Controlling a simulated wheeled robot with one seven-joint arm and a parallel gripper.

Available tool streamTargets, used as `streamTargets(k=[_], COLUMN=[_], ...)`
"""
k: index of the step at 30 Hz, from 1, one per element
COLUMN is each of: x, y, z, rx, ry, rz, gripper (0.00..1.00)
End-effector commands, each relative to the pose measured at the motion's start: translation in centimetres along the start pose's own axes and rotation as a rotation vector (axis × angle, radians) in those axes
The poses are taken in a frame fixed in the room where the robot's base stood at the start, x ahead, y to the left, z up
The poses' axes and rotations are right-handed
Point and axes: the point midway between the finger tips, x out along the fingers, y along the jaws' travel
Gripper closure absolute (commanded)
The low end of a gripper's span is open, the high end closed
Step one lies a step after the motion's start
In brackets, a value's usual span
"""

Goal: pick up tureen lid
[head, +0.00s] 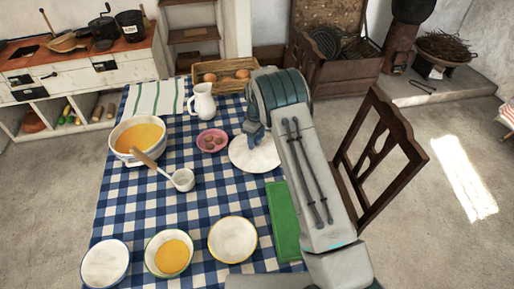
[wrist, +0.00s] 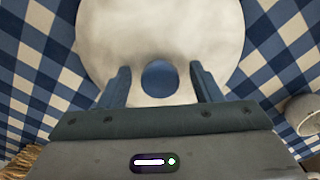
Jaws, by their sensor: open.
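The tureen lid (head: 262,157) is a round white disc lying on the checked cloth, right of the middle of the table. In the wrist view the white lid (wrist: 110,35) fills the upper middle, with a round blue knob (wrist: 160,79) near its lower part. My gripper (wrist: 160,72) is open, one finger on each side of the knob with gaps showing. In the head view my gripper (head: 254,132) is over the lid's far side, and my arm hides the lid's right edge. The tureen (head: 121,151), filled with orange soup, stands uncovered at the left.
A ladle (head: 183,180) lies near the tureen. A pink dish (head: 201,146) and a white pitcher (head: 203,104) stand left of the lid, with a basket (head: 228,71) behind. Several bowls line the near side. A wooden chair (head: 384,150) stands at the right.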

Motion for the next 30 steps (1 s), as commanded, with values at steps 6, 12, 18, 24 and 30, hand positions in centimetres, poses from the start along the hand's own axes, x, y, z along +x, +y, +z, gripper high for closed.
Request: streamTargets(k=[6,12,18,24,30], x=[0.0,0.0,-0.1,-0.5,-2.2], y=[0.0,0.0,0.1,0.1,0.1], z=[0.0,0.0,0.0,0.0,-0.1], rx=[0.0,0.0,0.0,0.0,-0.001], ry=[0.0,0.0,0.001,0.002,0.004], rz=[0.001,0.001,0.002,0.002,0.004], gripper=[0.53,1.0,1.0,1.0,1.0])
